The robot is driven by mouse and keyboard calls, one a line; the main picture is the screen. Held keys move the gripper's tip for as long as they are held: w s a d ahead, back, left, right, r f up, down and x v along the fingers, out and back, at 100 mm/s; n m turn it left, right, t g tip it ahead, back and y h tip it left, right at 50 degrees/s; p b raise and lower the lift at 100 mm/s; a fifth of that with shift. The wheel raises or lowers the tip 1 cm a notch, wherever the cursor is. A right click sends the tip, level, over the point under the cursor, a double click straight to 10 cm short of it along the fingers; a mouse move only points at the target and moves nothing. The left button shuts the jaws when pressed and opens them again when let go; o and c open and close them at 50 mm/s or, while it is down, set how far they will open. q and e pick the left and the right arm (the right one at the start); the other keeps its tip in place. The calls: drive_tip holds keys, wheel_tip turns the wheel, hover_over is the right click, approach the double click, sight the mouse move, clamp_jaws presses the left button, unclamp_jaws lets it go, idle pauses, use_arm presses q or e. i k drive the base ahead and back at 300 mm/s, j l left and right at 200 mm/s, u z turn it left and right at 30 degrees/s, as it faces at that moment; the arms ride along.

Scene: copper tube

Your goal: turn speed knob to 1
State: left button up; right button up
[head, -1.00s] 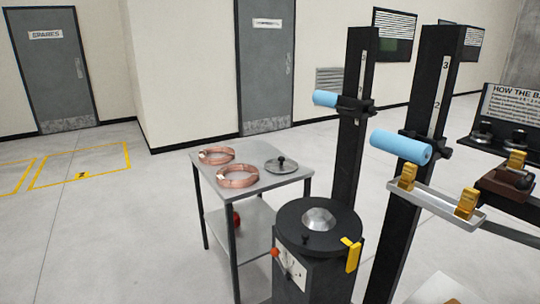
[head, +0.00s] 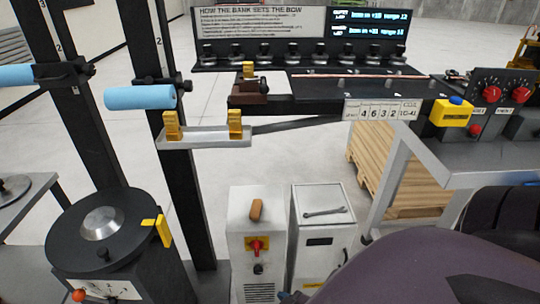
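Two red knobs stand on dark dial panels at the upper right in the head view: the left red knob (head: 491,94) and the right red knob (head: 520,95). Pale scale marks ring them, and small labels sit below. The labels are too small to read, so I cannot tell which is the speed knob or where it points. Neither of my grippers is in view.
A yellow box with a blue button (head: 452,112) sits left of the knobs on a grey bench (head: 475,160). A wooden pallet stack (head: 385,170), two white cabinets (head: 322,225) and a black turntable (head: 105,225) stand lower. A large dark rounded shape fills the lower right.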

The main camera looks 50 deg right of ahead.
sight(258, 269)
drive_tip(key=i+j+z, duration=0.15)
drive_tip(key=j+z, duration=0.2)
drive_tip(key=i+j+z, duration=0.15)
drive_tip(key=j+z, duration=0.25)
drive_tip(key=i+j+z, duration=0.1)
drive_tip(key=j+z, duration=0.15)
drive_tip(key=j, duration=0.35)
